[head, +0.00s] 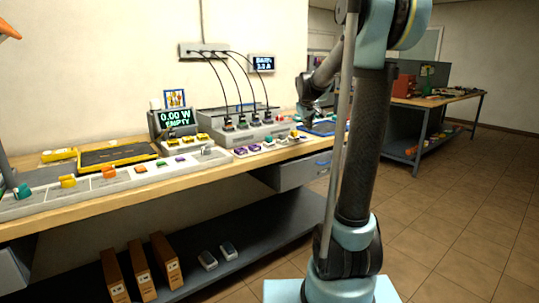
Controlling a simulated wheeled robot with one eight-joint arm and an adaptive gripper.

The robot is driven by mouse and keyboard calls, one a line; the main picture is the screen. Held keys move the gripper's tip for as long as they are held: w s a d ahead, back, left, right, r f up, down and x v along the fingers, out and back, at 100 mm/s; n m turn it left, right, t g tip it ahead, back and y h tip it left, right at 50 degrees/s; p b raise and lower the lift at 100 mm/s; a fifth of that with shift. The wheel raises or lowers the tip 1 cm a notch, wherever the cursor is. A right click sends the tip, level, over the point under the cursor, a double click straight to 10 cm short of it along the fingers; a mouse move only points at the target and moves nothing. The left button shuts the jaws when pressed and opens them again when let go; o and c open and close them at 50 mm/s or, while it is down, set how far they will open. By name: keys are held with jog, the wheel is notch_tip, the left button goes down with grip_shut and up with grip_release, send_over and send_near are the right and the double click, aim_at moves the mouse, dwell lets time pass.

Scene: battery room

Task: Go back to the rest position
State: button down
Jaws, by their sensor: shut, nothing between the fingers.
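My gripper (307,118) is small and dark in the head view, on the far side of my upright arm, at the end of a forearm that slopes down to the left. It is over the right part of the workbench (240,187), near a blue tray (325,128). It is shut with nothing held. The gap between its fingertips and the bench top is too small to judge.
The bench carries a charger (238,128) with black cables, a display (177,119) reading "0.00 W EMPTY", and a sorting tray (110,186) with coloured pieces. Brown binders (140,268) stand on the lower shelf. A second table (435,100) is behind right. The tiled floor (450,220) at right is clear.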

jog(key=s+f+m+g, duration=0.1)
jog(key=s+f, duration=0.5)
jog(key=s, duration=0.9)
jog(key=s+f+m+g+y, duration=0.1)
jog(key=s+f, duration=0.6)
jog(key=s, duration=0.8)
jog(key=s+f+m+g, duration=0.3)
jog(key=s+f, duration=0.4)
jog(key=s, duration=0.8)
jog(key=shift+s+a+f+g+y, duration=0.15)
jog(key=shift+s+g+y, duration=0.15)
jog(key=shift+s+y, duration=0.1)
jog(key=shift+w+f, duration=0.2)
jog(key=shift+w, duration=0.25)
